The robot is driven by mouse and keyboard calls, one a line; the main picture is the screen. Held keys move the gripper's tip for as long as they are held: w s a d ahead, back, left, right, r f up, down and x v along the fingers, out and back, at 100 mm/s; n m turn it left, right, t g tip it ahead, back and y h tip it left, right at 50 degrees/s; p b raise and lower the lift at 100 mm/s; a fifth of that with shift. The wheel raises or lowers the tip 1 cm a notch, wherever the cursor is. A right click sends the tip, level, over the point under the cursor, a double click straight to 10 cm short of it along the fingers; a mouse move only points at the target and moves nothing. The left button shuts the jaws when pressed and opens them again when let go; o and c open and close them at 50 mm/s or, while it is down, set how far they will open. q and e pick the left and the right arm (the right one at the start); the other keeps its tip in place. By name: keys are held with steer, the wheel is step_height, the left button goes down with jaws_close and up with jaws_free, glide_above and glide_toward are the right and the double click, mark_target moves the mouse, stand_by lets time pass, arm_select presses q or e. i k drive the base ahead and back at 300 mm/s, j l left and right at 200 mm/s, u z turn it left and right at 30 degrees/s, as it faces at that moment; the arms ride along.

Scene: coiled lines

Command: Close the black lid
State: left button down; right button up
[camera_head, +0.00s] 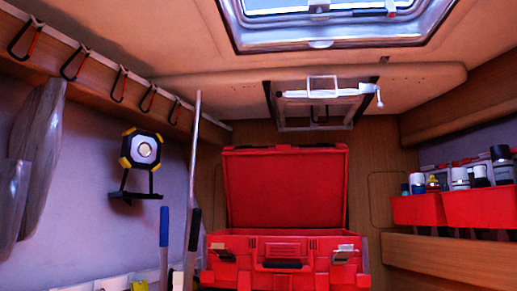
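A red toolbox (236,273) stands open in the lower middle of the head view. Its lid (285,188) is raised upright at the back and shows a red inner face with dark edges. No plainly black lid is in view. The box front has a black handle (283,264) at the middle and a light latch (343,252) at the right. The inside of the box is mostly hidden behind its front wall. Neither of my grippers is in view.
Tools with blue and black handles (164,228) stand close left of the box. A yellow-black work lamp (141,149) hangs on the left wall below a rail of carabiners (76,60). Red bins (416,209) with bottles sit on a wooden shelf (447,255) at the right.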

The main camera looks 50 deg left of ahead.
mark_target(291, 185)
steer(key=u, duration=1.45)
steer(key=i+u, duration=0.25)
steer(key=u, duration=0.2)
steer(key=i+u, duration=0.2)
steer(key=u, duration=0.2)
steer(key=i+l+u, duration=0.15)
steer(key=u, duration=0.3)
steer(key=i, duration=0.05)
